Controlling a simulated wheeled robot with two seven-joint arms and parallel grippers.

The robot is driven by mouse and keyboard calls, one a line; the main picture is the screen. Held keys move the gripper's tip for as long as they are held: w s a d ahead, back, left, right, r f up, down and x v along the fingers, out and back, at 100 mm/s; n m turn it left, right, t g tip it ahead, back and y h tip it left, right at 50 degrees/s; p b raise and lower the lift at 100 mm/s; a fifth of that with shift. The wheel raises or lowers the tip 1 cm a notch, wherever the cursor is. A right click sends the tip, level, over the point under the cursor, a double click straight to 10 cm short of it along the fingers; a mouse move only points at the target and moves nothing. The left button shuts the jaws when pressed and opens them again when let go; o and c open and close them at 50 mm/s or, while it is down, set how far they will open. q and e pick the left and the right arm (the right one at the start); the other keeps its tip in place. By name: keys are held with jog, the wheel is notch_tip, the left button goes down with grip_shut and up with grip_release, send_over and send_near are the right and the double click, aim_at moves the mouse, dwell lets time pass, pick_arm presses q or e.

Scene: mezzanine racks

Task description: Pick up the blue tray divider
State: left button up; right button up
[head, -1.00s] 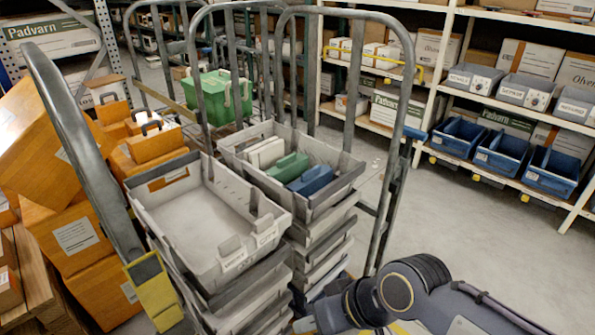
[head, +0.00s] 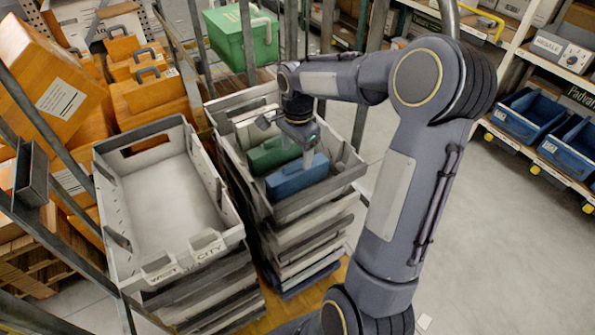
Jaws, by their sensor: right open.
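The blue tray divider (head: 297,178) lies in the right-hand grey tray (head: 339,184), at its near end. A green divider (head: 272,154) lies just behind it, and a white one (head: 258,120) is farther back. My right gripper (head: 292,142) is open and points down into this tray, just above the blue and green dividers. One finger overlaps the blue divider's upper edge in the picture; I cannot tell whether it touches. My right wrist hides part of the tray's far end. My left gripper is not in view.
An empty grey tray (head: 178,194) tops the stack on the left. A green box (head: 241,38) stands behind. Orange boxes (head: 148,96) fill the left side. Cart bars rise around the trays. Blue bins (head: 568,143) sit on the right rack. The floor at right is clear.

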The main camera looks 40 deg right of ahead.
aim_at(297, 161)
jog(key=shift+m, duration=0.7)
jog(key=f, duration=0.2)
jog(key=w+d+f, duration=0.1)
jog(key=shift+d+f, duration=0.1)
jog(key=shift+f, duration=0.25)
jog(key=shift+w+d+f+p, duration=0.2)
jog(key=shift+f+p, duration=0.2)
jog(key=shift+f, duration=1)
jog(key=shift+w+d+f+p, duration=0.15)
jog(key=shift+f+p, duration=0.25)
jog(key=shift+f, duration=0.95)
jog(key=shift+a, duration=0.1)
jog(key=c, duration=1.1)
